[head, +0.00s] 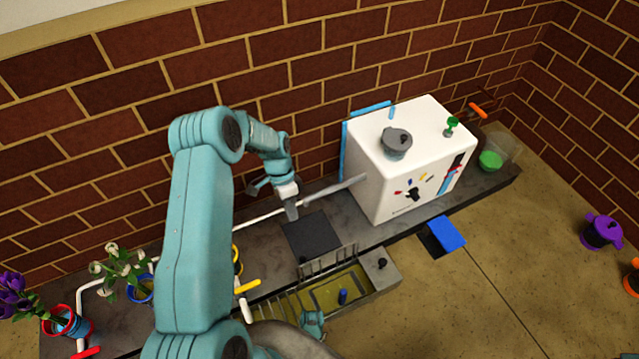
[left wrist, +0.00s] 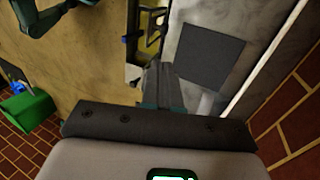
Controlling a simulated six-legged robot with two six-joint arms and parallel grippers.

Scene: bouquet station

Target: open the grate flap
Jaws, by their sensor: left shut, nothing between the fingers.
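A sunken basin (head: 350,296) with a yellowish inside is set in the front of the dark counter. A barred grate flap (head: 330,263) stands raised along its back edge, and the basin's inside shows in front of it. My left gripper (head: 291,212) is shut and empty, pointing down above the counter behind the basin, apart from the grate. In the left wrist view its closed fingers (left wrist: 160,88) hang beside a dark square mat (left wrist: 210,55); part of the basin's yellow edge (left wrist: 150,30) shows beyond them.
A white box (head: 395,180) with a grey pot (head: 397,141) on top stands right of the gripper. A grey bar (head: 335,189) reaches from its side. Flower pots (head: 70,322) stand at the left, with a brick wall behind.

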